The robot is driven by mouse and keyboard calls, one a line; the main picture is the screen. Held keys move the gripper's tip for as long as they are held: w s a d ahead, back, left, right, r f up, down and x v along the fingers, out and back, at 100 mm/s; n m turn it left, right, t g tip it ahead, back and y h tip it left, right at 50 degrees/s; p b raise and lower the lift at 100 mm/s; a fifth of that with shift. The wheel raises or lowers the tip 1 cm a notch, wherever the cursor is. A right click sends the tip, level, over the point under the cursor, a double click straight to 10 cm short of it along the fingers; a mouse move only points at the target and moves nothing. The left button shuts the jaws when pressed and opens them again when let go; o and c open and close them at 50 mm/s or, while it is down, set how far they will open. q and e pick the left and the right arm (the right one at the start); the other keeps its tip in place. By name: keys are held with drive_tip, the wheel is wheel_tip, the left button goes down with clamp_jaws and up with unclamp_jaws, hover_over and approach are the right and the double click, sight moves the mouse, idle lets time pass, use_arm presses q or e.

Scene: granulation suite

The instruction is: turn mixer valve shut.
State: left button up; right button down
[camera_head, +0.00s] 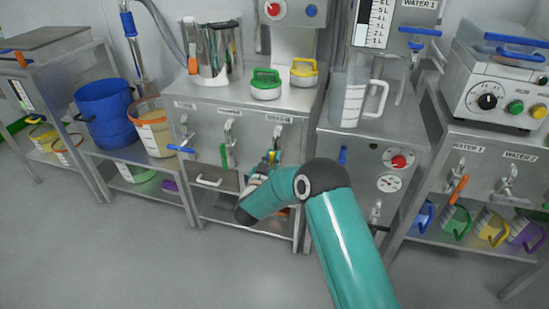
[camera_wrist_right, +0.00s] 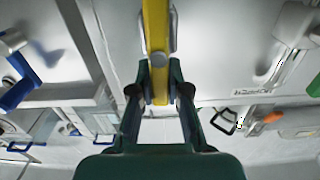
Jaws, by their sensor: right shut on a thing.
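The mixer valve is on the front of the middle steel cabinet, below a small label, with its metal body (camera_head: 277,134) showing above my gripper. Its yellow lever (camera_wrist_right: 155,30) runs up and down through the middle of the right wrist view. My right gripper (camera_head: 268,163) is at this valve, and its dark fingers (camera_wrist_right: 159,88) are shut on the lever from both sides. The gripper and my arm partly hide the lever in the head view. My left gripper is not in view.
Close by to the left are a valve with a green lever (camera_head: 224,156) and one with a blue lever (camera_head: 181,149). To the right, another cabinet carries a red knob (camera_head: 398,162). The floor in front is clear.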

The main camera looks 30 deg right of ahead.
drive_tip(key=shift+s+d+f+m+b, duration=0.3)
drive_tip(key=shift+s+f+m+b, duration=0.25)
drive_tip(key=shift+m+b, duration=2.55)
drive_tip(key=shift+s+d+f+m+b, duration=0.3)
drive_tip(key=shift+f+m+b, duration=0.4)
drive_tip(key=shift+m+b, duration=2.35)
drive_tip(key=shift+s+d+f+m+b, duration=0.25)
drive_tip(key=shift+s+f+m+b, duration=0.35)
drive_tip(key=shift+m+b, duration=2.45)
drive_tip(key=shift+w+n+b, duration=0.1)
drive_tip(key=shift+n+b, duration=0.2)
drive_tip(key=shift+b, duration=0.1)
drive_tip(key=c, duration=1.2)
unclamp_jaws()
drive_tip(key=shift+o, duration=0.4)
drive_tip(key=shift+r, duration=0.1)
drive_tip(key=v, duration=1.2)
